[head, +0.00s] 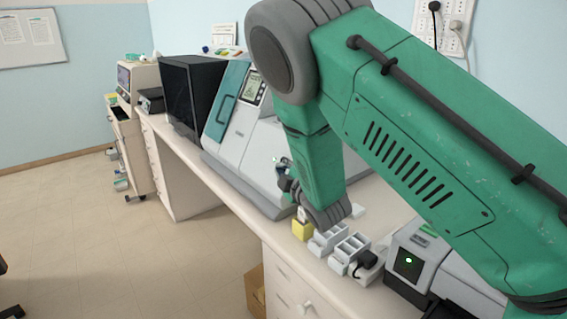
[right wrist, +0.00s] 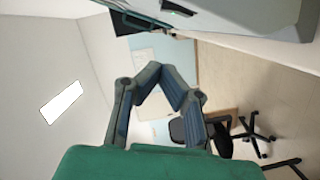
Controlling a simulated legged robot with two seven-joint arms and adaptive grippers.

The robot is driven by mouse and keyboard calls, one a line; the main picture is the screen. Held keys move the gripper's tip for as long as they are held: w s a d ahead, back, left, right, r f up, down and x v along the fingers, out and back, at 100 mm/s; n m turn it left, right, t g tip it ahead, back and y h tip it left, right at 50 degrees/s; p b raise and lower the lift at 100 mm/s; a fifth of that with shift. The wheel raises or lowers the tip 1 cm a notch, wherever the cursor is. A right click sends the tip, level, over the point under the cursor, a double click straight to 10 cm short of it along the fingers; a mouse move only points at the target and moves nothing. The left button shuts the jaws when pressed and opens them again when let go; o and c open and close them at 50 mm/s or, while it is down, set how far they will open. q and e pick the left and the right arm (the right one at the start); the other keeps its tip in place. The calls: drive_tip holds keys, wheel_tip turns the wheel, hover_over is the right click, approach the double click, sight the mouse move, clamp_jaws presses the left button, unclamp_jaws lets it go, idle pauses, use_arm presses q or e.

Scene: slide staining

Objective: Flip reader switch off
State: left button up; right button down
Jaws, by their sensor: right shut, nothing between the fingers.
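A large grey-white machine (head: 238,150) with a teal door and a small screen (head: 253,88) stands on the bench. A small bright spot shows on its front, close to my right gripper (head: 281,166). I cannot tell whether this machine is the reader, and no switch is clear. A smaller grey device (head: 425,243) has a dark front panel with a green light. In the right wrist view my right gripper (right wrist: 158,70) is shut and empty, with a grey machine (right wrist: 240,14) and a green light beyond it at the top. Contact is not visible. My left gripper is out of view.
Grey racks (head: 349,250), a yellow block (head: 301,230) and a black-topped item (head: 366,262) crowd the bench below my right wrist. A black box-shaped unit (head: 188,95) stands behind the large machine. Floor (head: 120,230) is open at left.

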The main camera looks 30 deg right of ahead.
drive_tip(key=w+d, duration=0.1)
drive_tip(key=w, duration=0.1)
drive_tip(key=w+d+f+p, duration=0.1)
drive_tip(key=w, duration=0.1)
drive_tip(key=w+d, duration=0.2)
drive_tip(key=shift+f+p, duration=0.35)
drive_tip(key=shift+p, duration=0.05)
drive_tip(key=shift+s+d+f, duration=0.1)
drive_tip(key=shift+d+f, duration=0.05)
drive_tip(key=shift+d, duration=0.15)
drive_tip(key=shift+a, duration=0.25)
drive_tip(key=shift+d+f+b, duration=0.1)
drive_tip(key=shift+d+b, duration=0.05)
drive_tip(key=shift+b, duration=0.45)
drive_tip(key=shift+d+m, duration=0.15)
drive_tip(key=shift+m, duration=0.25)
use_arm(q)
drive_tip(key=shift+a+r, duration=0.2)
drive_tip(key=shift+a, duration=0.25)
use_arm(e)
drive_tip(key=shift+d+r, duration=0.1)
drive_tip(key=shift+r, duration=0.1)
